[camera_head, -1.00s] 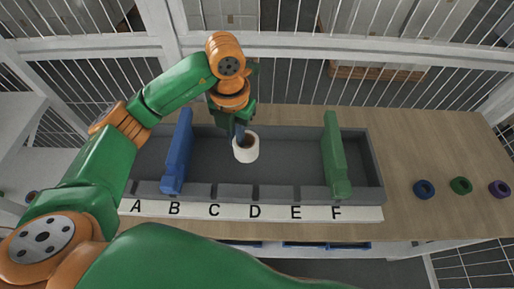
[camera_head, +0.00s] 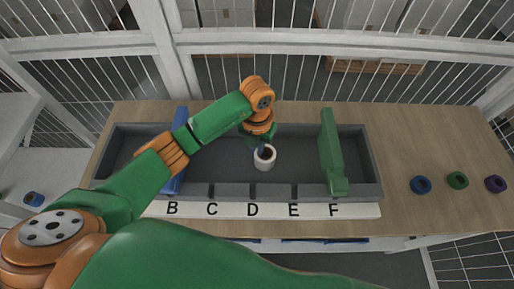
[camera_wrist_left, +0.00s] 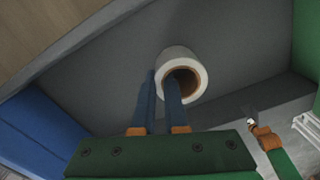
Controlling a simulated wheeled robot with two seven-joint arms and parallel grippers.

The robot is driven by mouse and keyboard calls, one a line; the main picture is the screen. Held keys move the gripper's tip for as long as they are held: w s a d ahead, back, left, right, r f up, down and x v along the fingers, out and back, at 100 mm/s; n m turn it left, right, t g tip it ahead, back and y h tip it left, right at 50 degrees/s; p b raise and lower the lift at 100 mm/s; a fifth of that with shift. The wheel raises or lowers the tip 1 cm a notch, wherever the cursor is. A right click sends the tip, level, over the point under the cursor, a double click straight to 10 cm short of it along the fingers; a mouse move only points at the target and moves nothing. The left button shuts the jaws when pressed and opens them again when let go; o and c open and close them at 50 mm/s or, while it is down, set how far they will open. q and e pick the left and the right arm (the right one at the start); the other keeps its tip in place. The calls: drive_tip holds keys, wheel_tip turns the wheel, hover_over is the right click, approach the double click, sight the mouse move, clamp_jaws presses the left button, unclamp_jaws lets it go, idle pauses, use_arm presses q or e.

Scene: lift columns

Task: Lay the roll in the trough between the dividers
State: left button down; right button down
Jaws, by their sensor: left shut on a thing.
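The white roll (camera_head: 265,160) with a brown core is in my left gripper (camera_head: 261,147). In the left wrist view, one finger of the gripper (camera_wrist_left: 163,85) is inside the core and the other outside the wall of the roll (camera_wrist_left: 197,62). The roll's open end faces up. It is over the grey trough (camera_head: 225,191), between the blue divider (camera_head: 173,185) and the green divider (camera_head: 332,155), near labels D and E. I cannot tell whether it touches the floor. My left arm hides part of the blue divider. My right gripper is out of view.
The trough stands on a wooden table (camera_head: 410,140), with a white letter strip (camera_head: 232,210) along its front. Blue (camera_head: 421,185), green (camera_head: 457,180) and purple (camera_head: 495,184) rings lie to the right. Another blue ring (camera_head: 33,199) lies far left. The trough floor around the roll is clear.

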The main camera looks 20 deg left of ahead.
use_arm(q)
drive_tip(key=c, duration=1)
unclamp_jaws()
drive_tip(key=shift+o, duration=0.2)
drive_tip(key=shift+r+p, duration=0.3)
drive_tip(key=shift+p, duration=0.05)
drive_tip(key=shift+r, duration=0.35)
wheel_tip(320, 180, up, 4)
drive_tip(key=shift+f+b, duration=0.1)
drive_tip(key=shift+b, duration=0.7)
wheel_tip(320, 180, up, 8)
drive_tip(key=p, duration=0.1)
drive_tip(key=shift+f, duration=0.25)
